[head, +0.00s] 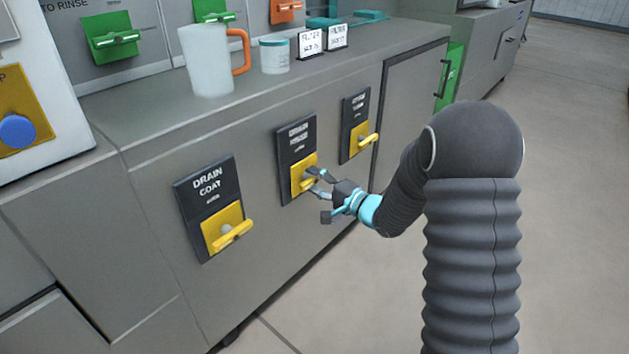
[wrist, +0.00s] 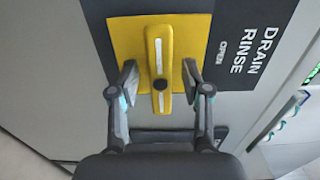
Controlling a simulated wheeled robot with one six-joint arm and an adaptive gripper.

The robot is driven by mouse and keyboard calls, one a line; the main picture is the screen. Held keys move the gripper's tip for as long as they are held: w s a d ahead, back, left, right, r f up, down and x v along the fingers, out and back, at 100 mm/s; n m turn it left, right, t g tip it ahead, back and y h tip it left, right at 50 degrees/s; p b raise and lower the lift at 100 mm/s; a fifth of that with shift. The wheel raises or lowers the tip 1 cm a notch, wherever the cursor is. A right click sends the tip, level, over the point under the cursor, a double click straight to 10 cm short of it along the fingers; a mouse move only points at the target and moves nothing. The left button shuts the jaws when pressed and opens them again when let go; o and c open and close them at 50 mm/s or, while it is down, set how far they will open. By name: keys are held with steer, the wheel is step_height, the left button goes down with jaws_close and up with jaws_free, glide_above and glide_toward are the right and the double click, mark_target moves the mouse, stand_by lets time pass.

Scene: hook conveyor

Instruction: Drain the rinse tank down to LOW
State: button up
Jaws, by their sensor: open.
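The DRAIN RINSE valve is a yellow plate (head: 297,187) under a dark label (head: 297,135) on the grey cabinet front. Its yellow lever (wrist: 158,62) lies crosswise to the label's upright direction. In the wrist view the label (wrist: 240,50) reads DRAIN RINSE, OPEN. My gripper (wrist: 160,82) is open, one finger on each side of the lever's near part, with gaps showing on both sides. In the head view my gripper (head: 316,183) is at this middle valve, partly covering its lever. No rinse tank level or LOW mark can be made out.
A DRAIN COAT valve (head: 223,228) is to the left, and another yellow-handled drain valve (head: 360,141) to the right. A jug with an orange handle (head: 208,62), a white tub (head: 274,56) and small filter signs (head: 311,43) stand on the counter. The floor at right is clear.

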steer(key=shift+w+a, duration=0.2)
steer(key=shift+a, duration=0.1)
jaws_close()
steer(key=shift+d, duration=0.1)
steer(key=n+b, duration=0.2)
steer(key=n, duration=0.2)
steer(key=shift+f+n, duration=0.1)
steer(key=shift+n, duration=0.3)
steer(key=n+b, duration=0.2)
steer(key=n, duration=0.3)
steer(key=shift+b, duration=0.4)
steer(key=shift+n, duration=0.4)
